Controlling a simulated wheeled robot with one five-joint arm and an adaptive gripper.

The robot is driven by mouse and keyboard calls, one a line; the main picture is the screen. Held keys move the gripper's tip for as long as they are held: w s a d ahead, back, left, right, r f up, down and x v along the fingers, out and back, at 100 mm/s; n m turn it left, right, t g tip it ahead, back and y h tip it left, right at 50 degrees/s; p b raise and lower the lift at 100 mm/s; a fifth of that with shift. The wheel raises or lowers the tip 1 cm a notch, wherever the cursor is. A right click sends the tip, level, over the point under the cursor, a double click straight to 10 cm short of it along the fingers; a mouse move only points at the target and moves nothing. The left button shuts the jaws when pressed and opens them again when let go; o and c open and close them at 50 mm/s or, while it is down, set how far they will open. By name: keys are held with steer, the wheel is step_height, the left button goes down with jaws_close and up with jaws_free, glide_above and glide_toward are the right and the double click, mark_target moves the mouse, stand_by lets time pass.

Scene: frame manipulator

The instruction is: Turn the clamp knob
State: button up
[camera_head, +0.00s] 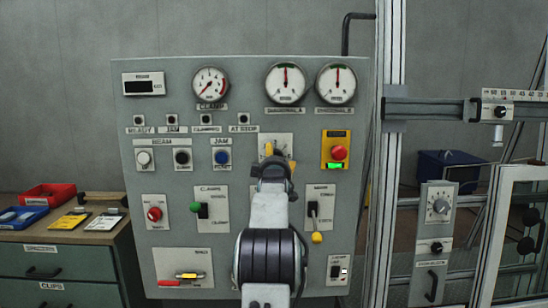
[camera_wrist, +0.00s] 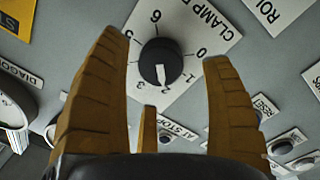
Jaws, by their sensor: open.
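The clamp knob (camera_wrist: 160,63) is a round black dial with a white pointer line, on a white plate (camera_wrist: 190,30) labelled "CLAMP" and marked with numbers. In the wrist view its pointer points down the picture, near the 2. My gripper (camera_wrist: 166,52) is open, with one yellow-brown finger on each side of the knob in that view and gaps between. I cannot tell how far the fingertips are from the panel. In the head view my gripper (camera_head: 279,158) covers the knob, and only the upper part of its plate (camera_head: 276,137) shows.
The grey panel (camera_head: 240,75) carries gauges, switches and a red emergency button (camera_head: 340,153) right of my gripper. A blue JAM button (camera_head: 222,157) is to the left. A metal frame (camera_head: 391,150) stands at the right, and a drawer cabinet (camera_head: 60,255) at the left.

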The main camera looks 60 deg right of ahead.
steer(key=shift+p+x, duration=0.7)
steer(key=shift+x, duration=0.9)
steer(key=c, duration=1.2)
